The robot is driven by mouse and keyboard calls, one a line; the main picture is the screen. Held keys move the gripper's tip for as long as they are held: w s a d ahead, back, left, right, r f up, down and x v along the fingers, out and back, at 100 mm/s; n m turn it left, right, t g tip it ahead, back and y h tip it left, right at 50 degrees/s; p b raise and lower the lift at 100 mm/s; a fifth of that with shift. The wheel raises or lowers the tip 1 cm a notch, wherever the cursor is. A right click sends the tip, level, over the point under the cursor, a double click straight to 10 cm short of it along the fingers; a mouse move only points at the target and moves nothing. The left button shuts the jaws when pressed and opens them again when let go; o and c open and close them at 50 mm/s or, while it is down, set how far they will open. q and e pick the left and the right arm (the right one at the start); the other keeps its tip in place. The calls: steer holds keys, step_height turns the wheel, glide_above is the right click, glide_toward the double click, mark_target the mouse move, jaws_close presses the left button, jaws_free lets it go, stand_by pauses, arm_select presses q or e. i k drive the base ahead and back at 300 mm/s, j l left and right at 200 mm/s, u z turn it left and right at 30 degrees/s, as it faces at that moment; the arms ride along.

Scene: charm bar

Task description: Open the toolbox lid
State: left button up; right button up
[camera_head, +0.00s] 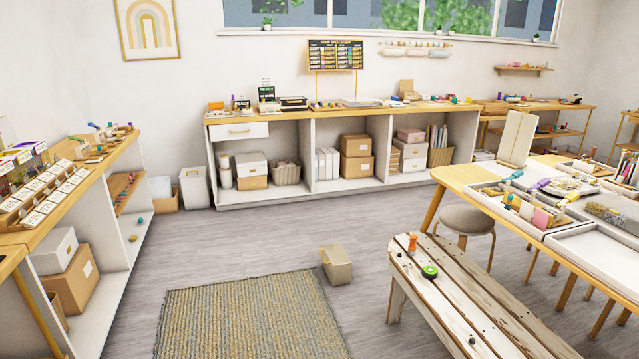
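I cannot make out anything that is clearly a toolbox. A worn wooden bench (450,297) at the front right carries an orange-handled item (412,243) and a round green and black item (430,271). Neither of my grippers shows in the head view.
A woven rug (250,318) lies on the open floor ahead. A shelf unit (110,215) stands on the left and a long counter (345,112) at the back. A work table (470,176) with trays and a round stool (466,219) are on the right.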

mark_target(337, 257)
steer(key=i, duration=2.7)
